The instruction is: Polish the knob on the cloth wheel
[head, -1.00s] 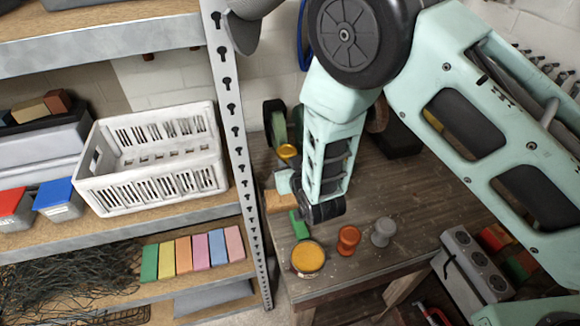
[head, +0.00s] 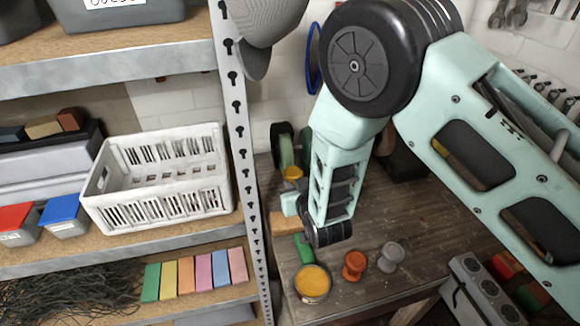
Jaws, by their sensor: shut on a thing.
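A brass-yellow knob (head: 292,173) is at my gripper (head: 291,188), which is shut on it. The fingers are small in the picture and partly hidden by my own wrist. The knob is in front of a green bench grinder (head: 304,148) with a dark wheel (head: 281,143) at its left. I cannot tell whether the knob touches that wheel. A brownish round wheel (head: 388,140) shows partly behind my arm at the right; it may be the cloth wheel. An orange knob (head: 355,264) and a grey knob (head: 391,256) stand on the bench.
A round tin of yellow paste (head: 312,283), a green block (head: 304,247) and a tan block (head: 284,222) are on the wooden bench (head: 430,225). A metal shelf post (head: 243,130) rises close at the left. A white crate (head: 165,205) stands on the shelf.

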